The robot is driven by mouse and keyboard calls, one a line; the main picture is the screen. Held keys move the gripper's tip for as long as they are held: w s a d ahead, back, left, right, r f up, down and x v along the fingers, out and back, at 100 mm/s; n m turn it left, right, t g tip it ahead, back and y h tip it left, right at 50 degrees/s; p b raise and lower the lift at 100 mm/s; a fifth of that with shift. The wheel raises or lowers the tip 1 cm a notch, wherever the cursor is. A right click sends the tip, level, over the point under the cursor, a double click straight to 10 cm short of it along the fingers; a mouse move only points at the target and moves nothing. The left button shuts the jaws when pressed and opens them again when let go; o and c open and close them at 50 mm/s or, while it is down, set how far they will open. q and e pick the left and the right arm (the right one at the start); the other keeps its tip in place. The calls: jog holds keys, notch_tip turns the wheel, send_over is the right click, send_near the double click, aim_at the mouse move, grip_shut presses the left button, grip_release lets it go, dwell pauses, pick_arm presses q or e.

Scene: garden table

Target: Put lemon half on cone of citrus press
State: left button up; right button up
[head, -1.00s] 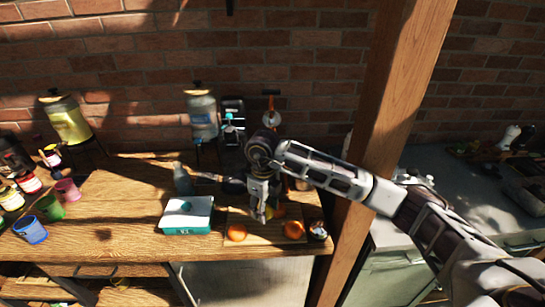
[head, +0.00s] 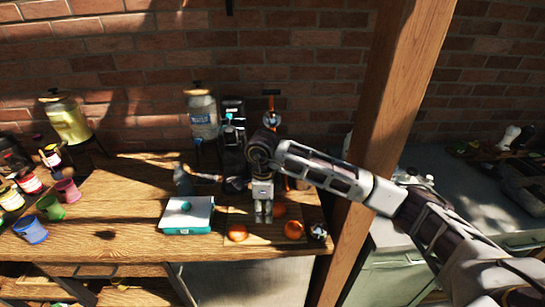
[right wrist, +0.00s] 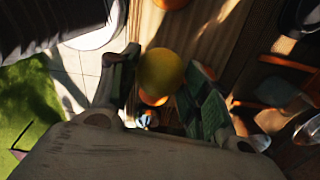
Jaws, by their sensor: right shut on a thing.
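My right gripper (head: 263,216) points down over the wooden board on the table. In the right wrist view a yellow lemon half (right wrist: 161,72) sits between its two fingers, and the gripper is shut on it. In the head view the gripper hides the lemon half. A tall device with an orange top and a silver part (head: 272,117) stands behind my right wrist, against the wall; it may be the citrus press, but my arm covers its lower part and no cone shows. My left gripper is in neither current view.
Oranges (head: 237,232) (head: 294,229) lie on the board (head: 262,239) close around the gripper. A dark appliance (head: 233,112) and a jar dispenser (head: 203,118) stand behind. A wooden post (head: 392,130) rises on the right.

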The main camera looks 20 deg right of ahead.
jog(key=shift+s+a+r+n, duration=0.1)
jog(key=shift+n, duration=1)
jog(key=shift+s+a+r+n, duration=0.1)
jog(key=shift+n, duration=1)
jog(key=n, duration=0.4)
jog(key=shift+s+a+r+n, duration=0.2)
jog(key=shift+s+r+n, duration=0.05)
jog(key=shift+s+n, duration=0.05)
jog(key=n, duration=0.4)
jog(key=shift+s+r, duration=0.25)
jog(key=shift+r, duration=0.15)
jog(key=n, duration=0.3)
jog(key=shift+s+d+r, duration=0.3)
jog(key=shift+r, duration=0.1)
jog(key=shift+s+d+r+n, duration=0.2)
jog(key=shift+d+n, duration=0.2)
jog(key=shift+n, duration=0.4)
jog(key=shift+m, duration=0.4)
jog(key=d, duration=0.2)
jog(key=s+d, duration=0.1)
jog(key=d, duration=0.2)
jog(key=shift+s+d+f, duration=0.15)
jog(key=shift+s+d, duration=0.05)
jog(key=shift+d, duration=0.15)
